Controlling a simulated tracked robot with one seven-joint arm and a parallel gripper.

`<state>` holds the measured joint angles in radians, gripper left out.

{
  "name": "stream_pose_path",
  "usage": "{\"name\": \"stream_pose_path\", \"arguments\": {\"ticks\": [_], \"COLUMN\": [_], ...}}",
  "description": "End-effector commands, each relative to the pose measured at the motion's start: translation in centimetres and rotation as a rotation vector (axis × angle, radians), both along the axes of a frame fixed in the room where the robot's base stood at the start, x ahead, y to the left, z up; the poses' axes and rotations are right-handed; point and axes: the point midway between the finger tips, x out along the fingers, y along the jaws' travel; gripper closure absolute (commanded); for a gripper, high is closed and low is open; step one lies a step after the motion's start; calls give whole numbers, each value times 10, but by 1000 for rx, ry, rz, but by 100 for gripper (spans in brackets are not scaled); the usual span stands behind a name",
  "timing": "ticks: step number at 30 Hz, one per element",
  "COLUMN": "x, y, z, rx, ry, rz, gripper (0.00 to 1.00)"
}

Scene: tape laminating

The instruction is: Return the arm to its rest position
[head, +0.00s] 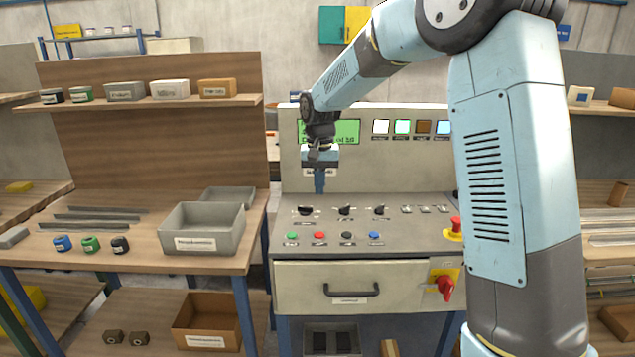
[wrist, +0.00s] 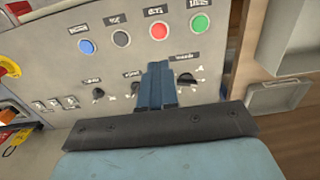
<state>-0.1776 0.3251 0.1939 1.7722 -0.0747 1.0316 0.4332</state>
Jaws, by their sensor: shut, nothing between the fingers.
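My gripper (head: 319,188) hangs fingers-down in front of the control console (head: 460,205), above the rear of its sloped panel near the left dark knob (head: 305,210). It is shut and empty. In the wrist view the closed blue fingers (wrist: 159,70) point at the panel, among the dark knobs, and hide part of it. The arm reaches out bent from the right side of the head view. I cannot tell whether the fingertips touch the panel.
The panel carries a row of coloured buttons (head: 319,236) and a red emergency stop (head: 456,224) at right. A red rotary switch (head: 445,287) juts from the front. A left workbench (head: 150,255) holds a grey bin (head: 203,229). A loaded shelf (head: 225,100) is above.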

Motion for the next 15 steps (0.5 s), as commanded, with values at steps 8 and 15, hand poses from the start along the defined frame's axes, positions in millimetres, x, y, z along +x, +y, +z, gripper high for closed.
{"name": "stream_pose_path", "arguments": {"ticks": [8,15], "x": [-33,-84], "y": [-33,-74], "z": [39,80], "rx": [-3,-7], "ry": [-60,-137], "rz": [5,11], "gripper": [100,100]}}
